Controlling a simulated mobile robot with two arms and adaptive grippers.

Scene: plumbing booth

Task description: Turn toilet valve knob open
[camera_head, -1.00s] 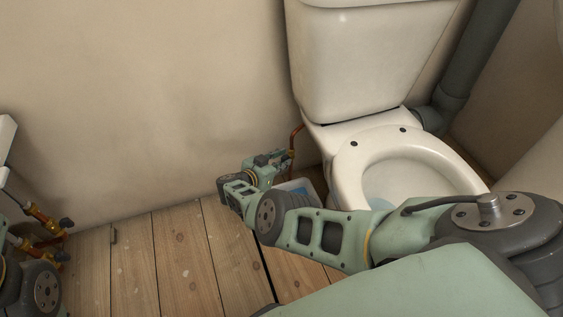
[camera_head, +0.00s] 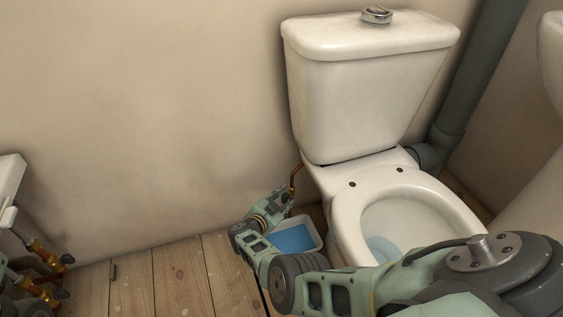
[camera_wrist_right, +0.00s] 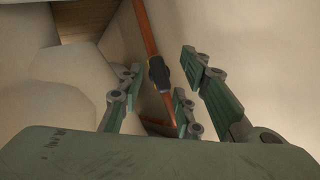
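The toilet valve has a black knob (camera_wrist_right: 158,72) on a thin copper pipe (camera_wrist_right: 148,28), seen in the right wrist view. My right gripper (camera_wrist_right: 165,98) is open, with its green fingers spread on both sides of the pipe line. The knob shows between the fingertips, with no finger visibly touching it. In the head view my right gripper (camera_head: 280,203) is low beside the toilet (camera_head: 365,100), at the lower end of the copper pipe (camera_head: 295,178). It hides the knob there.
A tray of blue water (camera_head: 293,238) sits on the wooden floor (camera_head: 185,280) just behind my right wrist. The toilet bowl (camera_head: 350,215) stands close on the right. Brass-and-copper pipework (camera_head: 45,258) is at the lower left. The wall (camera_head: 150,130) is bare.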

